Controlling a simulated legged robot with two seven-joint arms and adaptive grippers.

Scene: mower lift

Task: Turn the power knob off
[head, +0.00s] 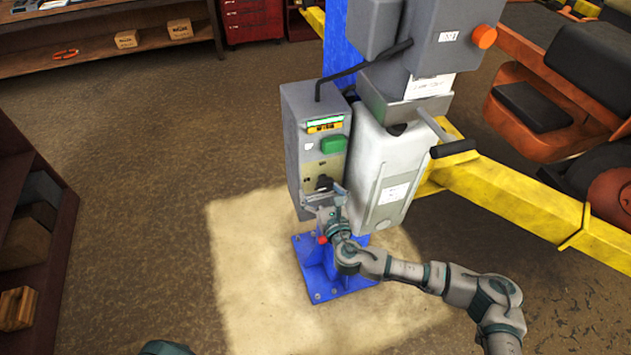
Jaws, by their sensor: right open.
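The power knob (323,182) is a small black knob low on the front of a grey control box (294,150), which is fixed beside the blue lift post. My right gripper (325,194) is open and just below the knob, close to it; I cannot tell whether its fingers touch the knob. The fingers partly cover the lower panel. My left gripper is not visible; only a piece of my left arm shows at the bottom edge.
A white tank (385,165) with a black-handled lever (453,148) stands right of the box. A yellow lift beam (510,200) runs to the right, with an orange mower (560,90) behind it. A shelf (40,150) stands at left. Floor left of the box is clear.

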